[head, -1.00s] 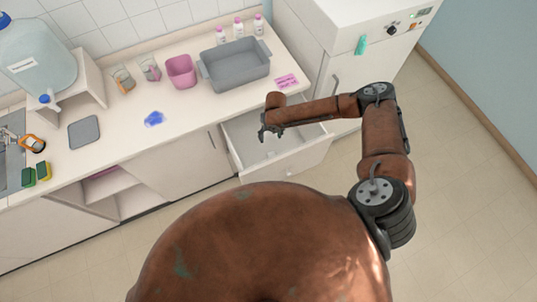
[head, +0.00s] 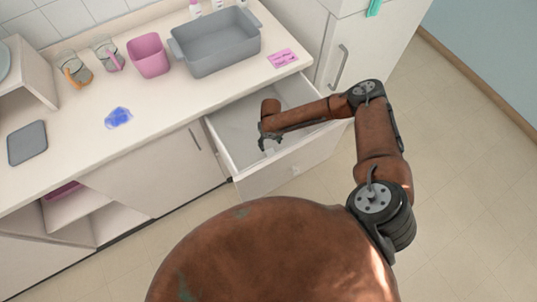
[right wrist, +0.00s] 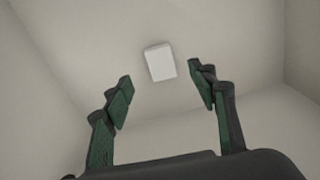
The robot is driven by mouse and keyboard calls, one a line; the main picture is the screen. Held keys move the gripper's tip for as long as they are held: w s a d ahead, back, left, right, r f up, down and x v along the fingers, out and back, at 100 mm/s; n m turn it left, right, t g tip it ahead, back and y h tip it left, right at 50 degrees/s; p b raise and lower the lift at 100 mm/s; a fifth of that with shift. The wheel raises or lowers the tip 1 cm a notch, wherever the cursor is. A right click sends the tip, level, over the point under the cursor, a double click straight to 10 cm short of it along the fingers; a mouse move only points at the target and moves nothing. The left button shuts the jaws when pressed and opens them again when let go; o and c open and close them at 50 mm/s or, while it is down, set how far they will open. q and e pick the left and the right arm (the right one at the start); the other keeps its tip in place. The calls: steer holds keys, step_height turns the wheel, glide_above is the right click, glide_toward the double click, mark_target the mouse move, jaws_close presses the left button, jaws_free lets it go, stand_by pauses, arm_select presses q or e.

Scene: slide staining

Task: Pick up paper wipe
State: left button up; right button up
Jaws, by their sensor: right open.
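A small white block-like thing (right wrist: 160,62), which looks like the paper wipe, lies on the drawer floor in the right wrist view. It sits ahead of and between my fingers, with a gap to both. My right gripper (right wrist: 161,88) is open and empty, with two green-padded fingers. In the head view my right gripper (head: 270,143) hangs over the open drawer (head: 232,135), close to its front panel. A small whitish patch shows by the fingertips there, but I cannot tell whether it is the wipe. My left gripper is not in view.
On the counter (head: 180,98) stand a grey tub (head: 215,45), a pink bin (head: 149,56) and two glass beakers. The drawer walls surround the gripper.

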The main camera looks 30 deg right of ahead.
mark_target(270, 151)
steer(key=f+b, duration=0.2)
steer(key=f, duration=0.6)
steer(key=shift+w+f, duration=0.15)
steer(key=shift+w, duration=0.05)
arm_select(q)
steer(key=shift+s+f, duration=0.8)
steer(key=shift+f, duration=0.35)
arm_select(e)
steer(key=c, duration=0.8)
